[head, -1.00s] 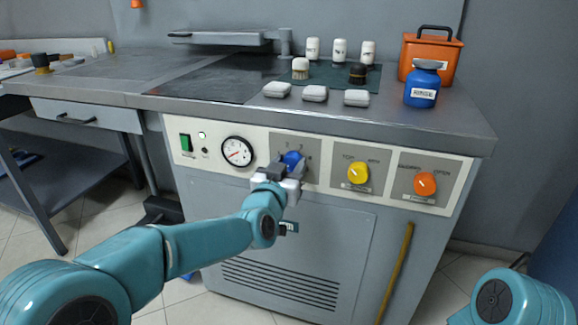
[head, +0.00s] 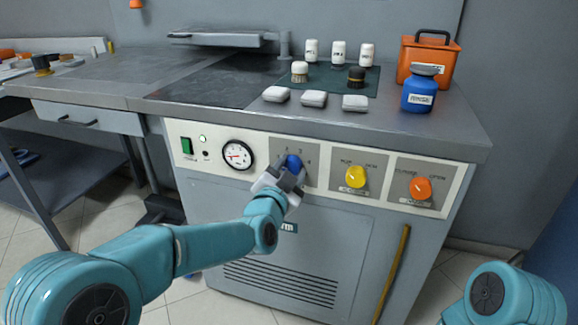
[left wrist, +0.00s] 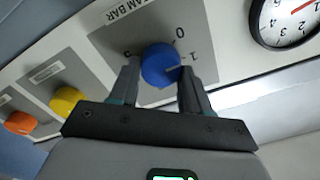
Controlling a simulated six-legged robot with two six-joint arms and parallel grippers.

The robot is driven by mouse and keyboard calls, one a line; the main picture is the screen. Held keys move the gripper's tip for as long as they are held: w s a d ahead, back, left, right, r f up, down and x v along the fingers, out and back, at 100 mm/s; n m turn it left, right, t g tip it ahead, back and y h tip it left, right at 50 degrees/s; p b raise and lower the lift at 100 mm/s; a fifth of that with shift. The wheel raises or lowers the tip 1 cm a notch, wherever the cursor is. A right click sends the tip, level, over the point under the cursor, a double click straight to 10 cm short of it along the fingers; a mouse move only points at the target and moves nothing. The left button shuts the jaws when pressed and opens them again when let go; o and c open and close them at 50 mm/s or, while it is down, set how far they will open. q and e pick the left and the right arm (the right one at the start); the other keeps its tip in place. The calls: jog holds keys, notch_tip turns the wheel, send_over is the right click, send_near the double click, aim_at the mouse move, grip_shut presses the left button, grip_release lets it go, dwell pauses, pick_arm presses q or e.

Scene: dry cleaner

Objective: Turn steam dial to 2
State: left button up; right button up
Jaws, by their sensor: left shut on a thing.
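The steam dial is a blue knob (head: 293,163) on a grey plate of the machine's front panel. In the left wrist view the knob (left wrist: 160,65) sits between the two fingers of my left gripper (left wrist: 158,85). The plate lettering there is partly cut off and reads "AM BAR", with 0 and 1 beside the knob. A short mark on the knob points to the right side, close to the 1. My left gripper (head: 285,177) is shut on the knob and tilted in the head view. Other scale figures are small or partly hidden. My right gripper is out of view.
A round gauge (head: 238,155) and a green switch (head: 187,146) are left of the dial. A yellow knob (head: 355,177) and an orange knob (head: 421,188) are to its right. Above, the counter (head: 410,135) holds white blocks, brushes, a blue bottle (head: 420,90) and an orange box.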

pick_arm(q)
jog(key=m+p, duration=0.1)
jog(key=m, duration=0.5)
jog(key=shift+d+f+m+p, duration=0.1)
jog(key=shift+m+p, duration=0.2)
jog(key=shift+p, duration=0.1)
jog(key=m+p, duration=0.1)
jog(key=m, duration=0.5)
jog(key=shift+f, duration=0.2)
jog(key=shift+m, duration=0.3)
jog(key=o, duration=1)
jog(key=p+v, duration=0.1)
jog(key=v, duration=1.5)
jog(key=shift+s+r+p, duration=0.1)
jog(key=shift+s+p, duration=0.15)
jog(key=shift+p, duration=0.05)
